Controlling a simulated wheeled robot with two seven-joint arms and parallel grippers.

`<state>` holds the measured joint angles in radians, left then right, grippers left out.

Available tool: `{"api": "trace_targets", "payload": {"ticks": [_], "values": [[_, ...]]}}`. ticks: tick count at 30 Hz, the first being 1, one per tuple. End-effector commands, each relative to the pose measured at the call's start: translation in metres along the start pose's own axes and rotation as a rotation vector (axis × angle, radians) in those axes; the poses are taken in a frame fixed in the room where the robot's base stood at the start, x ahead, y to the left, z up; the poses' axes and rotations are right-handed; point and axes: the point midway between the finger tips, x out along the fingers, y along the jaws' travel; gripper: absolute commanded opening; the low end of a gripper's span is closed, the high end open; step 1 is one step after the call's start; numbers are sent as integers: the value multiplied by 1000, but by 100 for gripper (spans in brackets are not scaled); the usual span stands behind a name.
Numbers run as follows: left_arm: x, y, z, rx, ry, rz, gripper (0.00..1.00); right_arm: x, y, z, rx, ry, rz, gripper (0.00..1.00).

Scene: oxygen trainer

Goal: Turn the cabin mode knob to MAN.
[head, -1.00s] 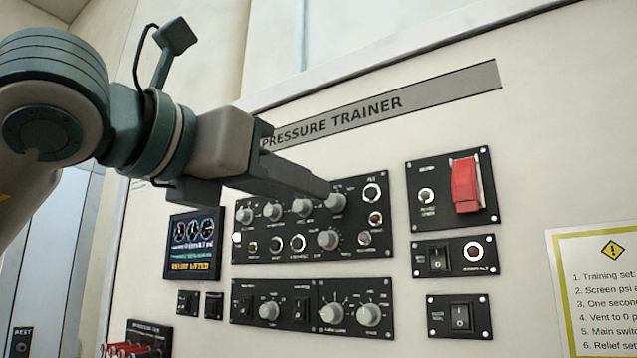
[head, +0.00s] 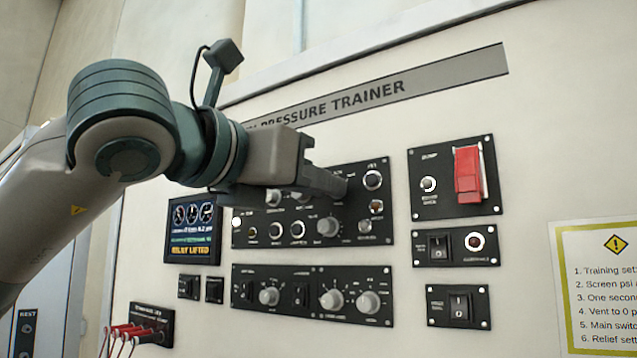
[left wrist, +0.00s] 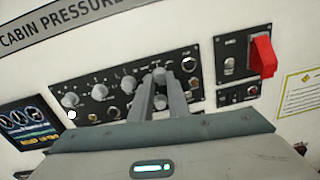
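The black upper control panel (head: 241,241) carries a top row of grey knobs and one larger knob (head: 327,227) below; the labels are too small to read, so I cannot tell which is the cabin mode knob. My left gripper (head: 345,185) reaches in from the left, its fingertips at the right end of the top row, hiding the knob there. In the left wrist view its two fingers (left wrist: 157,76) are a little apart, with that knob at or between their tips; contact is unclear. My right gripper is not in view.
A lower panel (head: 309,318) has several knobs. Right stand a red guarded switch (head: 468,174) and two rocker switches (head: 438,250) (head: 459,306). A small screen (head: 193,230) is left of the knobs, and red-handled connectors (head: 133,331) sit lower left. A notice (head: 605,290) hangs far right.

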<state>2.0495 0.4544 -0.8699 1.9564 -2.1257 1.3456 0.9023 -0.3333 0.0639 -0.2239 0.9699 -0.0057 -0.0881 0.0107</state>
Motion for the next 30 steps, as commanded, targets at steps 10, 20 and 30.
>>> {"api": "trace_targets", "payload": {"ticks": [10,20,30], "values": [[0,0,-1,14,0,0,0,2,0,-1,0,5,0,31],[0,0,-2,142,3,0,0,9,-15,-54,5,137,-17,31],[-1,0,-2,422,11,0,0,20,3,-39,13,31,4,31]]}}
